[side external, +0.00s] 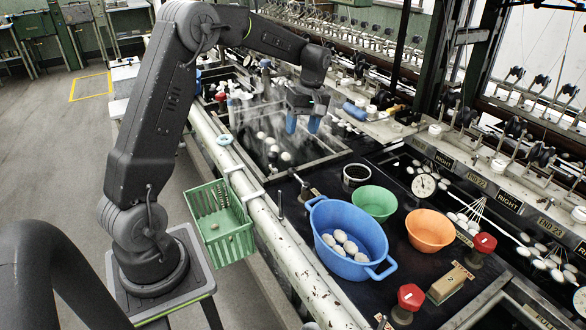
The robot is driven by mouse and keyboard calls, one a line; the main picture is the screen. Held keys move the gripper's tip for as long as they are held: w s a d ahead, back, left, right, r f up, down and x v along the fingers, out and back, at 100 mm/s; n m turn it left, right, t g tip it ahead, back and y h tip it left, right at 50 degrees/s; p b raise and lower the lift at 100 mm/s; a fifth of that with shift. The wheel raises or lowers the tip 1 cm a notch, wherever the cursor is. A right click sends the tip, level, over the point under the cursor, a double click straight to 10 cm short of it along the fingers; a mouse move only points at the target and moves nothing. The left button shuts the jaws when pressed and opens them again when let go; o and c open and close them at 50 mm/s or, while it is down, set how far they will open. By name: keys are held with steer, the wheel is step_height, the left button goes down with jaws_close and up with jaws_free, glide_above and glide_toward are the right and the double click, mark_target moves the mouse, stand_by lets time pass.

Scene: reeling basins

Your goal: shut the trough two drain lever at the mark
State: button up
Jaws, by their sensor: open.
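My gripper (303,124) is open, with two blue fingertips apart and nothing visible between them. It hangs over the steaming dark basin (335,152) in the upper middle, where pale cocoons (286,156) float. I cannot tell for sure which part is the trough two drain lever, and no mark for it can be read. Two red knobs on stubby posts stand at the lower right, one nearer (411,296) and one farther (484,243). A small dark upright handle (303,187) stands by the basin's near corner. My gripper is apart from all of these.
A blue two-handled tub (328,250) holds several cocoons. A green bowl (374,202), an orange bowl (431,230) and a tan block (451,284) share the dark counter. A green basket (219,222) hangs off the white rail (300,263).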

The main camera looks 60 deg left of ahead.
mark_target(299, 178)
steer(key=s+f, duration=0.1)
steer(key=f, duration=0.7)
steer(key=s+f, duration=0.1)
steer(key=f, duration=0.4)
steer(key=shift+s+a, duration=0.2)
steer(key=shift+s, duration=0.1)
jaws_close()
